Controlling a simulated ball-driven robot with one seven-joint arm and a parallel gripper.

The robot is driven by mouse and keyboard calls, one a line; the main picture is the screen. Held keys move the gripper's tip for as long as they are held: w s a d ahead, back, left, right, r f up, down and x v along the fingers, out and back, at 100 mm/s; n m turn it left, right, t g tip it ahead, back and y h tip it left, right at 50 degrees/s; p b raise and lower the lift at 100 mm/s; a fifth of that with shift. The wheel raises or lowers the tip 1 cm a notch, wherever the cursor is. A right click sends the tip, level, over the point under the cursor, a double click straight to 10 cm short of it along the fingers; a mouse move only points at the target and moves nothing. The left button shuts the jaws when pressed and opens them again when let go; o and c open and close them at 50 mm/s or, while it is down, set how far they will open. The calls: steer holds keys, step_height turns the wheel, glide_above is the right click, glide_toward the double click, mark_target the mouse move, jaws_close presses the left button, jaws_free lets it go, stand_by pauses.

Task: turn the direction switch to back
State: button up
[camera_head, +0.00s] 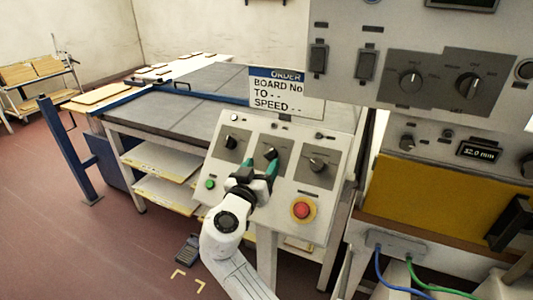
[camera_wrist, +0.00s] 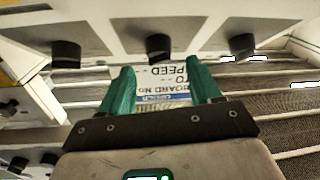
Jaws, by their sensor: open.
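A sloped grey control panel (camera_head: 222,171) carries three black rotary switches: a left one (camera_head: 233,143), a middle one (camera_head: 270,152) and a right one (camera_head: 317,164). Their labels are too small to read, so I cannot tell which is the direction switch. My gripper (camera_head: 260,168), with green fingers, is open at the middle switch. In the wrist view, the middle switch (camera_wrist: 158,47) lies just beyond the gap between the open fingertips (camera_wrist: 162,78), with no clear contact. The other two switches (camera_wrist: 66,54) (camera_wrist: 242,45) are outside the fingers.
The sloped panel also has a red stop button (camera_head: 303,210) and a green button (camera_head: 210,184). An order sign (camera_head: 278,92) stands behind it. An upper panel (camera_head: 435,75) with more knobs is at the right. A blue post (camera_head: 70,150) and open floor lie left.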

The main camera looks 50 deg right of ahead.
mark_target(269, 154)
steer(key=shift+p+x, duration=0.45)
steer(key=shift+x, duration=1.8)
steer(key=shift+s, duration=0.1)
steer(key=c, duration=1)
